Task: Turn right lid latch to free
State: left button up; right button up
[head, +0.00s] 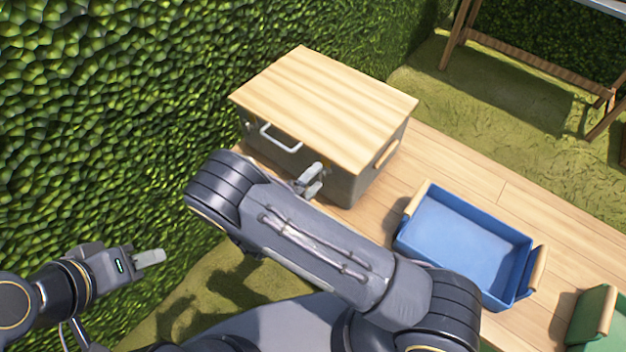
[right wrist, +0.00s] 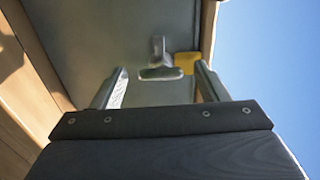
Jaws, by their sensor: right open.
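A grey box with a light wooden lid (head: 325,105) stands on the wooden table, its lid down. A pale handle (head: 281,139) is on its front face. In the right wrist view a grey metal latch (right wrist: 160,62) sits on the box's grey face, beside a yellow plate (right wrist: 188,63) near the lid edge. My right gripper (head: 312,180) is at the right part of the box front; in the wrist view its open fingers (right wrist: 160,84) stand either side of the latch, with a gap to each. My left gripper (head: 150,257) is away at the lower left; its fingers show side-on.
A blue tray (head: 465,243) with wooden handles stands on the table (head: 480,185) right of the box. A green container (head: 590,325) is at the lower right. A leafy hedge (head: 130,110) rises close on the left. My right arm hides part of the table's front.

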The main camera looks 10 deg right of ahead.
jog(key=b+v, duration=0.1)
jog(key=v, duration=0.6)
jog(key=shift+s+a, duration=0.25)
jog(key=shift+a, duration=0.05)
jog(key=s+d+r+m+g+y, duration=0.35)
jog(key=d+r+m+g, duration=0.2)
jog(key=m, duration=0.45)
jog(key=s+d+r+m+g+y, duration=0.4)
jog(key=d+m+g, duration=0.3)
jog(key=m, duration=0.4)
jog(key=s+d+r+m+t+y, duration=0.1)
jog(key=s+r+m+t+y, duration=0.2)
jog(key=m, duration=0.9)
jog(key=s+d+r+m+t+y+p, duration=0.1)
jog(key=s+r+m+t+y, duration=0.3)
jog(key=r+m, duration=0.5)
jog(key=s+m+y, duration=0.2)
jog(key=m+y, duration=0.1)
jog(key=shift+s+d+r+m, duration=0.15)
jog(key=shift+s+r+m, duration=0.15)
jog(key=shift+s+r, duration=0.05)
jog(key=shift+y, duration=0.25)
jog(key=shift+c, duration=0.2)
